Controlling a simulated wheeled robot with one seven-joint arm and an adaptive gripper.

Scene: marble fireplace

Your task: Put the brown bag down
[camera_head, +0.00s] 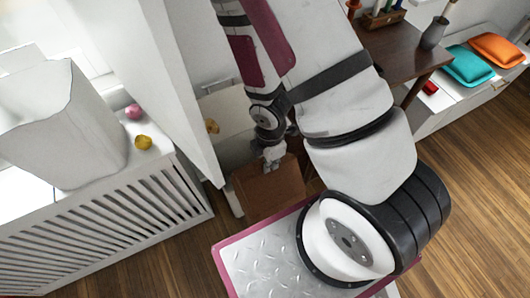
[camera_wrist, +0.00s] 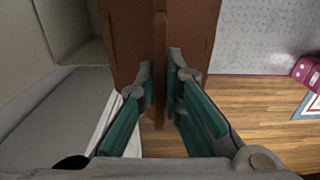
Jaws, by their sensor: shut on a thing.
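The brown bag (camera_head: 268,192) hangs below my gripper (camera_head: 273,158) in the head view, just beyond the front of my base and partly hidden by my arm. In the wrist view, my gripper (camera_wrist: 160,82) is shut on a thin upright part of the brown bag (camera_wrist: 132,38), which lies between the two fingertips. The bag's broad brown sides spread out beyond the fingers. I cannot tell whether its bottom touches anything.
A white slatted cabinet (camera_head: 120,232) stands at left, bearing a large white container (camera_head: 65,130), a pink ball (camera_head: 133,111) and a yellow ball (camera_head: 143,142). A dark wooden table (camera_head: 400,55) stands at upper right. Wooden floor (camera_head: 460,190) is open at right.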

